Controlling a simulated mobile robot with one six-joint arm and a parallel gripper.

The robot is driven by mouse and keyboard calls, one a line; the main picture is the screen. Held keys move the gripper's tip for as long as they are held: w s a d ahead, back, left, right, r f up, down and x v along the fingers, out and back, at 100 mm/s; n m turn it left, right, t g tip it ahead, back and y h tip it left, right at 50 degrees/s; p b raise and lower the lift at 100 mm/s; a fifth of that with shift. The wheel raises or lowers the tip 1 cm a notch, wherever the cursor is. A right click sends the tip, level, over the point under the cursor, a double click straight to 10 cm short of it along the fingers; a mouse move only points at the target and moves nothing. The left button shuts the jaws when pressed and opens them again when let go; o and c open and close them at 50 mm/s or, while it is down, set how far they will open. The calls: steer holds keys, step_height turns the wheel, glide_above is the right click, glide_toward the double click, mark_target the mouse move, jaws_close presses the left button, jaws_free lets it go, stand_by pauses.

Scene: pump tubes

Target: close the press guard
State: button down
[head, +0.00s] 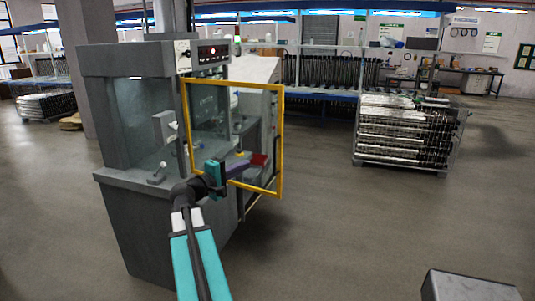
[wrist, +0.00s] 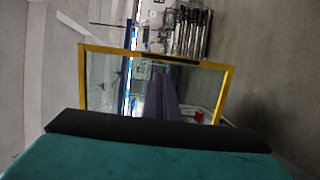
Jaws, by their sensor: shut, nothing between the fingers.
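The press guard (head: 281,140) is a clear pane in a yellow frame. It stands open, swung out to the right of the grey press (head: 135,185), whose work opening is uncovered. In the wrist view the guard's frame (wrist: 229,85) is upright ahead of me, its lower part hidden by my gripper body. My gripper (head: 240,167) is at the guard's lower left part, its purple fingers pointing right. The fingers also show in the wrist view (wrist: 161,98), against the pane, shut and empty. I cannot tell whether they touch the guard.
A red object (head: 259,160) shows through the pane. A lever (head: 157,173) stands on the press ledge. A cart of metal tubes (head: 405,135) is at the back right, and a grey box (head: 468,286) at the lower right. The floor between is clear.

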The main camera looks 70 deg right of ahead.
steer(key=shift+s+d+r, duration=0.1)
steer(key=shift+r, duration=0.1)
steer(key=p, duration=0.5)
glide_toward(274, 151)
steer(key=x, duration=0.5)
steer(key=shift+r, duration=0.25)
steer(key=shift+s+d+f, duration=0.1)
steer(key=shift+s+d, duration=0.1)
steer(key=shift+d, duration=0.5)
